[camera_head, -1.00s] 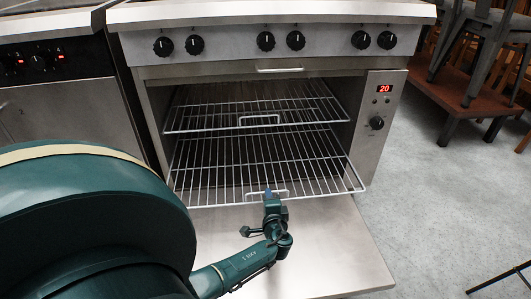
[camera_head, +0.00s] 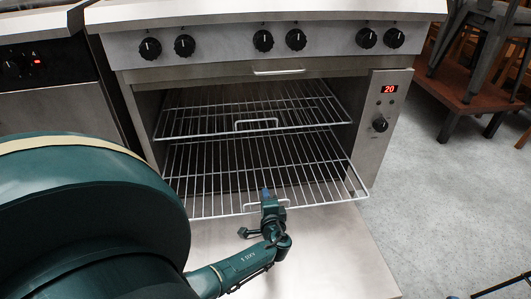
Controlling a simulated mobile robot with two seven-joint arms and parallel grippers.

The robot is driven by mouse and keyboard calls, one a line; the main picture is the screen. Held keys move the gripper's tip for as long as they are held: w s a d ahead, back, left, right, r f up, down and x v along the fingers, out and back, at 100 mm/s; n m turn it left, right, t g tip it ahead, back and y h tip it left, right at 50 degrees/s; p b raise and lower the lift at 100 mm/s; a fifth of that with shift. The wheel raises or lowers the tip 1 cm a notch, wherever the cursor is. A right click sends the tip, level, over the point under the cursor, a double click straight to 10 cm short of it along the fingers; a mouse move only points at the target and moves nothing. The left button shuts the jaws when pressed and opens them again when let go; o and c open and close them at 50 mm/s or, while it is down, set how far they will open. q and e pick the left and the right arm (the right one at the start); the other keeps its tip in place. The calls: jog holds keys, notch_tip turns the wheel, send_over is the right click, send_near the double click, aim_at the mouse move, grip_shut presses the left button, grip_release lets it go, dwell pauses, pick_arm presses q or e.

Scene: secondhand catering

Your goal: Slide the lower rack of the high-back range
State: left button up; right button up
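The high-back range (camera_head: 215,75) stands ahead with its oven open and its door (camera_head: 325,255) folded down flat. The lower rack (camera_head: 230,178) is a wire shelf that sticks out of the oven opening over the inner part of the door. Its wire handle (camera_head: 285,203) is at the middle of its front edge. My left gripper (camera_head: 267,194) is at this handle, in line with it, and covers its middle part. Whether its fingers are shut on the wire is too small to tell. My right gripper is not in view.
An upper rack (camera_head: 200,118) with its own handle sits above, inside the oven. Control knobs (camera_head: 263,41) line the range front. Another appliance (camera_head: 45,110) stands at left. Stacked chairs on a brown platform (camera_head: 470,90) are at right. The grey floor (camera_head: 430,200) at right is mostly clear.

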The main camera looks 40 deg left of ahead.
pick_arm(q)
jog(key=shift+c, duration=0.4)
grip_shut()
jog(key=shift+a, duration=0.1)
